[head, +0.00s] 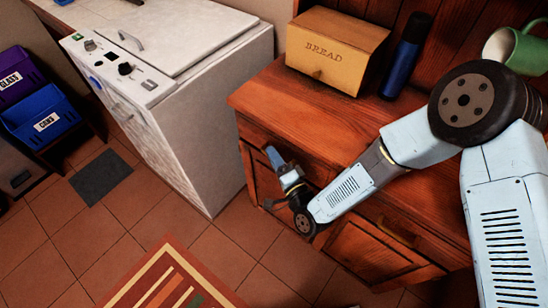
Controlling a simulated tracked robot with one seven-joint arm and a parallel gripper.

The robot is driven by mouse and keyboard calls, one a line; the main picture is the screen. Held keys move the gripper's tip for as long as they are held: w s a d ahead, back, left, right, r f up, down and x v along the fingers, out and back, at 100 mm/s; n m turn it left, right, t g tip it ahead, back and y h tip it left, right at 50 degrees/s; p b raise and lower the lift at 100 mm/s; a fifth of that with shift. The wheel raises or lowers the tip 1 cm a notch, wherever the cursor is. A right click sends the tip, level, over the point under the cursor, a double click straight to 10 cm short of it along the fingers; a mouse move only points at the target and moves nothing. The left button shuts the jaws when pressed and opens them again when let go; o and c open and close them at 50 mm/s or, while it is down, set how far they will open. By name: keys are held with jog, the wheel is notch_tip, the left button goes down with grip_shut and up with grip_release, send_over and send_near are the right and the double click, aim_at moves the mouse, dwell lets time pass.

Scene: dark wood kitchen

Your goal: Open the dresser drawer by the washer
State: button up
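The dresser (290,112) is reddish-brown wood and stands right of the white washer (215,125). Its left drawer front (254,136) is just under the top, on the side by the washer, and is largely hidden behind my gripper and arm. No gap shows along its visible edge. My gripper (270,160) is in front of this left drawer, with the arm reaching in from the right. Whether it touches the drawer or its handle cannot be told, nor whether its fingers are apart. Another drawer to the right has a brass handle (398,231).
Cupboard doors (375,250) are below the drawers. A striped rug (170,280) lies on the tiled floor. Purple and blue bins (45,115) stand far left.

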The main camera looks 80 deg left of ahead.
grip_shut()
dwell(0.6)
